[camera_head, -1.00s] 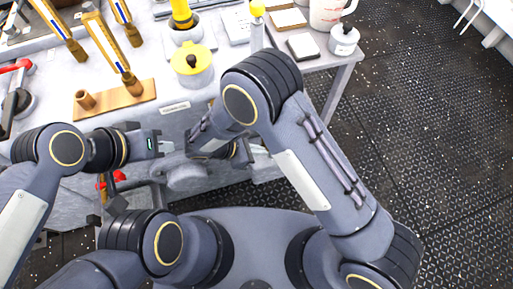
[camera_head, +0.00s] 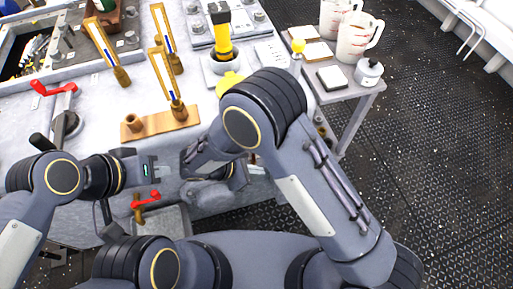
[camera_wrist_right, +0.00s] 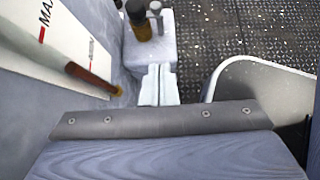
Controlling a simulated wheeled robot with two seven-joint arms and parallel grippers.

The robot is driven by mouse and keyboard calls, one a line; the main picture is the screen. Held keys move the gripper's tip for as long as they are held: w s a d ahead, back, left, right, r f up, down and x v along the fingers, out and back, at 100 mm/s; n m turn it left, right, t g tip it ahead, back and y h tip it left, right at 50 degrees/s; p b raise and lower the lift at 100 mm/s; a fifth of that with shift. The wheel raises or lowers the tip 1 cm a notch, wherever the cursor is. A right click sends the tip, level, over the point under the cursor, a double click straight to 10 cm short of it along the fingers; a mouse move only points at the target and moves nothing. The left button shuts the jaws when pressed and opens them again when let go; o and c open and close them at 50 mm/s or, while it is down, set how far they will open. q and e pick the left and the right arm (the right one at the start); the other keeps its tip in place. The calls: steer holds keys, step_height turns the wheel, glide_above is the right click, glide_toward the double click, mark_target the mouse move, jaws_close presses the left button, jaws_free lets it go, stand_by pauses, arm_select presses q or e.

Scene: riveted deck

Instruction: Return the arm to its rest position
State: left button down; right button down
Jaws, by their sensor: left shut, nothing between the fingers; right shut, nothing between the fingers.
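My left arm comes in from the left in the head view, bent in front of the bench. Its gripper (camera_head: 172,169) is shut and empty, low by the bench's front side. My right arm is folded, its dark elbow raised in front of the bench's right end. Its hand points back left toward the left gripper, and its fingers are hard to make out in the head view. In the right wrist view the right gripper (camera_wrist_right: 158,85) shows two pale fingers together, shut with nothing between them.
The grey bench (camera_head: 95,105) holds a wooden stand (camera_head: 160,125), brass-coloured tubes, a red-handled crank (camera_head: 62,90) and a yellow-topped device (camera_head: 222,40). A side table (camera_head: 350,92) at right carries measuring jugs (camera_head: 358,38) and a small canister (camera_head: 368,71). Dark floor (camera_head: 440,130) at right is clear.

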steer(key=s+d+r+m+g+y, duration=0.1)
steer(key=d+r+m+g+y, duration=0.45)
steer(key=d+r+m, duration=0.75)
steer(key=s+d+r+m+t+y, duration=0.7)
steer(key=s+d+r+m+t, duration=0.15)
steer(key=s+d+m, duration=0.2)
step_height(320, 180, up, 19)
steer(key=p, duration=1.8)
steer(key=shift+s+a+g, duration=0.25)
steer(key=shift+a+g, duration=0.15)
steer(key=shift+a, duration=0.05)
steer(key=shift+r, duration=0.1)
